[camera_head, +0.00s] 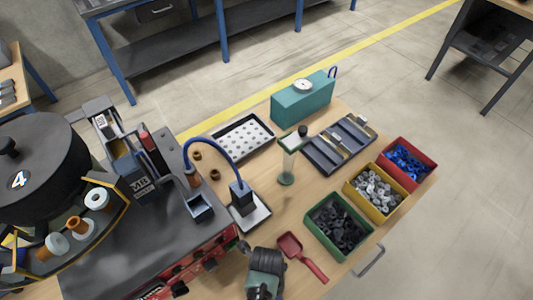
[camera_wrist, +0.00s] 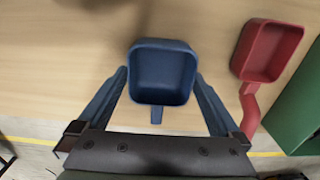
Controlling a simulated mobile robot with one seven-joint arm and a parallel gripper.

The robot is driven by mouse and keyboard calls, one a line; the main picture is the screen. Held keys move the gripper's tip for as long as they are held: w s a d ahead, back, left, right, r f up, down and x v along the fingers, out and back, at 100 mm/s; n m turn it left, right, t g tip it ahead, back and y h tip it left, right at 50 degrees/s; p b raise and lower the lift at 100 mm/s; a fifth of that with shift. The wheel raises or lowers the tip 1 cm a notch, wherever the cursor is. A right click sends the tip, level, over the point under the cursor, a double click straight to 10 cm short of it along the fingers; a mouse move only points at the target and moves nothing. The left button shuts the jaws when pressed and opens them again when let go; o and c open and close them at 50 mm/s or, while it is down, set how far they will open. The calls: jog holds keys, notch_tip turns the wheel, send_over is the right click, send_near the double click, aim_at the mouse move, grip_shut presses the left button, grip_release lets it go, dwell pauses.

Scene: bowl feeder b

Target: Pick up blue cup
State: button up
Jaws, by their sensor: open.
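The blue cup (camera_wrist: 162,72), a square scoop-like cup with a short handle, shows in the wrist view on the wooden table. Its open top faces the camera and its handle points down the picture. My gripper (camera_wrist: 160,78) is open, with one blue finger to the left of the cup and one to the right. I see no clear grip on it, and cannot tell how far the fingertips are above the table. In the head view my gripper (camera_head: 262,258) is at the bottom centre and seems to hide this cup.
A red scoop (camera_wrist: 271,50) lies just right of the blue cup; it also shows in the head view (camera_head: 290,246). A green bin (camera_head: 337,243) of dark parts stands right of it. The black machine base (camera_head: 150,245) is on the left. A clear tube stand (camera_head: 287,178) stands farther back.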

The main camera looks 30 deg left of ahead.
jog(key=c, duration=1.3)
jog(key=shift+r, duration=0.1)
